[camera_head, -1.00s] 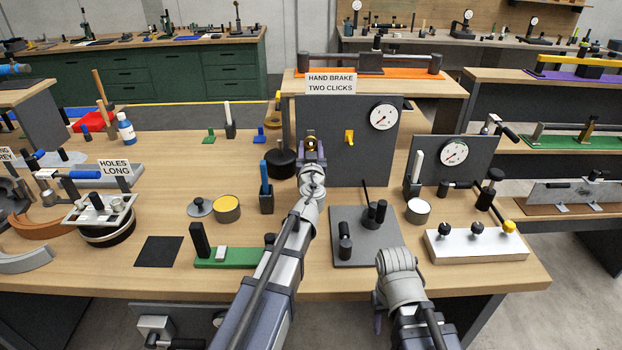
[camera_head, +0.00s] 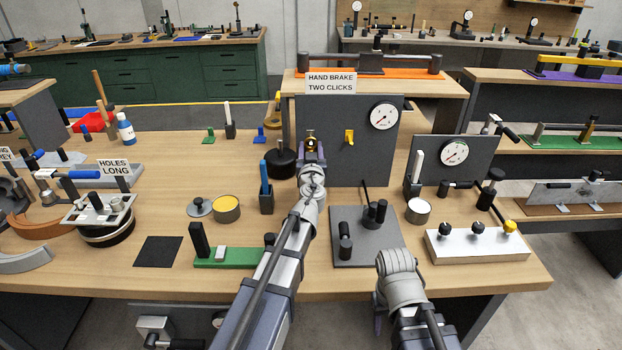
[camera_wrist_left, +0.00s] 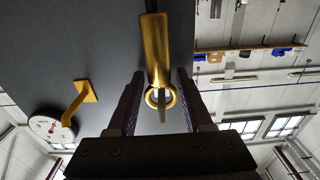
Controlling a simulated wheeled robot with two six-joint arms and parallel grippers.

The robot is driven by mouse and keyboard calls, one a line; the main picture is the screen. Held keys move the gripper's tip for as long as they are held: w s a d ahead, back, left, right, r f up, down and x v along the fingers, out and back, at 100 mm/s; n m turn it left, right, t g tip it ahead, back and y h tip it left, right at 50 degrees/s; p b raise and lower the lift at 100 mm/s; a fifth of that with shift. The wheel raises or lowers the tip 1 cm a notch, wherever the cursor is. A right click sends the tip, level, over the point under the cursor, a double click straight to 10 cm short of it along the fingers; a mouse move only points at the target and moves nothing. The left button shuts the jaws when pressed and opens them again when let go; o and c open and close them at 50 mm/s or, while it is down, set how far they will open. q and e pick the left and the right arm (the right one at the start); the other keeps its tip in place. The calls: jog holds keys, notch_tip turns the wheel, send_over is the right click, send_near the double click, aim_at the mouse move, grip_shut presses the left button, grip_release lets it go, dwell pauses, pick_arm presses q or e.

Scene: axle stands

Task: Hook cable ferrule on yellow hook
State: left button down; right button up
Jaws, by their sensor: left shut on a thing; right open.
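The brass cable ferrule (camera_wrist_left: 156,48) has a round eye at its lower end in the left wrist view, and a dark cable leaves its other end. My left gripper (camera_wrist_left: 157,84) is shut on it near the eye. In the head view, this gripper (camera_head: 312,150) and the ferrule (camera_head: 310,138) are in front of the grey panel, left of the yellow hook (camera_head: 349,137). The hook also shows in the left wrist view (camera_wrist_left: 76,104), apart from the ferrule. My right gripper (camera_head: 379,322) is low at the table's front edge, mostly hidden by its wrist.
The upright grey panel (camera_head: 345,165) carries a dial (camera_head: 384,116) and a "HAND BRAKE TWO CLICKS" sign (camera_head: 331,83). A dark round pot (camera_head: 280,163) stands left of the left gripper. A grey plate with black posts (camera_head: 365,245) lies before the panel.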

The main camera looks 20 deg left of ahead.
pick_arm(q)
jog(key=shift+f, duration=0.1)
jog(key=shift+c, duration=1.1)
grip_release()
